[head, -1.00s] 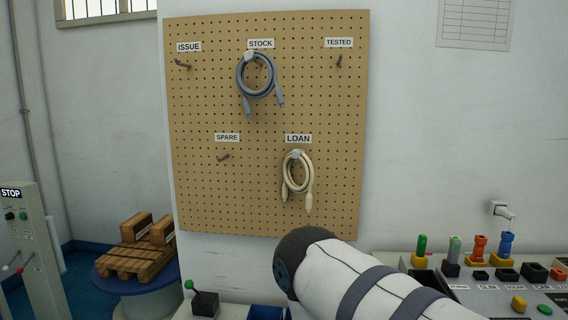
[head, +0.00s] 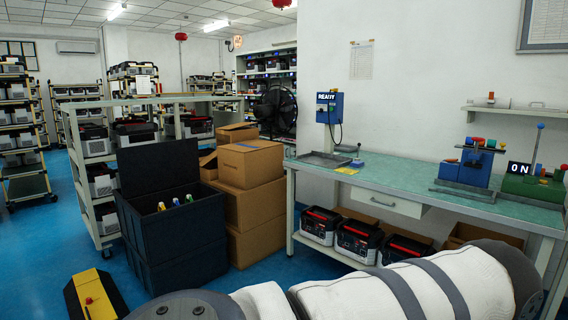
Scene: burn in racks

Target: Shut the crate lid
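A dark crate (head: 178,250) stands on the blue floor left of centre in the head view. Its dark lid (head: 158,166) stands up, open, along the back left side. A few items with yellow, blue and white tops show inside the crate. My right arm crosses the bottom of the view in front of the bench, but its gripper is not visible. My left gripper is not in view either.
Cardboard boxes (head: 249,165) are stacked right of the crate. A green-topped workbench (head: 440,190) stands at the right, with red-and-black units (head: 357,240) beneath it. A grey shelf cart (head: 100,200) is behind the crate. A yellow-and-black object (head: 95,296) lies on the floor in front.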

